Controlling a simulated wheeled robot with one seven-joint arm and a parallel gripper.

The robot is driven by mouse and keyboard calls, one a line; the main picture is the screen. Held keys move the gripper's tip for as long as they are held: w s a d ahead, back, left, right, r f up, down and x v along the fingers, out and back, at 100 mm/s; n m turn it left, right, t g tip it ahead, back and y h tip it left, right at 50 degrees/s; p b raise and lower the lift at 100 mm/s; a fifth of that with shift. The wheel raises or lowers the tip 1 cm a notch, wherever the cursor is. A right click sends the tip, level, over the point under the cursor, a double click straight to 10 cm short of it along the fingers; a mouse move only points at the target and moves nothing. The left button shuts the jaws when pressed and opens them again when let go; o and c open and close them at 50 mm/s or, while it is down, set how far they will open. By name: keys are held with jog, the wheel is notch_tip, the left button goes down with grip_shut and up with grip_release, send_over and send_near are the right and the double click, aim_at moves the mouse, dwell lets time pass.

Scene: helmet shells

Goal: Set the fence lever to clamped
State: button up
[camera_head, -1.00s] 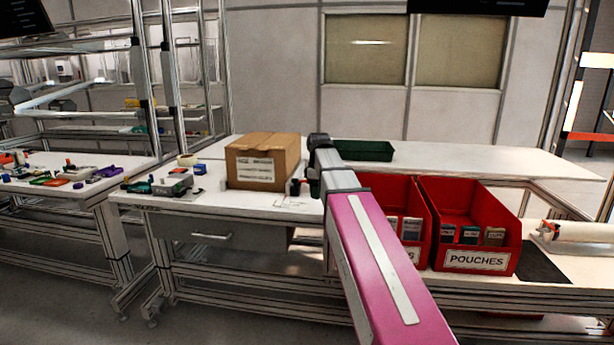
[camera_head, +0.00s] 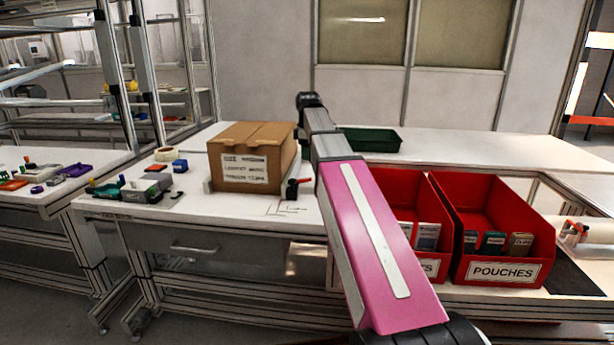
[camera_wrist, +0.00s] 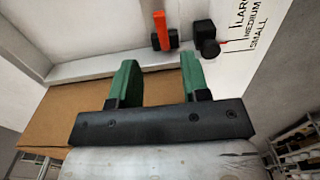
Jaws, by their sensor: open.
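The orange-red fence lever (camera_wrist: 160,28) shows at the top of the wrist view, standing out from a black base. A black block with a round knob (camera_wrist: 206,38) is just right of it. A small red and black part, apparently the same lever (camera_head: 293,188), shows beside the cardboard box in the head view. My gripper (camera_wrist: 160,64) has two green fingers, apart with nothing between them. The lever lies beyond the fingertips, near the middle of the gap, and appears untouched. In the head view my arm hides the gripper.
A cardboard box (camera_head: 252,158) stands left of my arm; its brown side (camera_wrist: 60,120) lies below the fingers in the wrist view. Size marks reading LARGE, MEDIUM, SMALL are beside the knob. Red bins (camera_head: 490,225) stand right, a green tray (camera_head: 370,140) behind. Small tools lie left.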

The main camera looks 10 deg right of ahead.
aim_at(308, 179)
notch_tip(308, 179, down, 10)
jog(key=shift+r, duration=0.15)
dwell(0.3)
grip_shut()
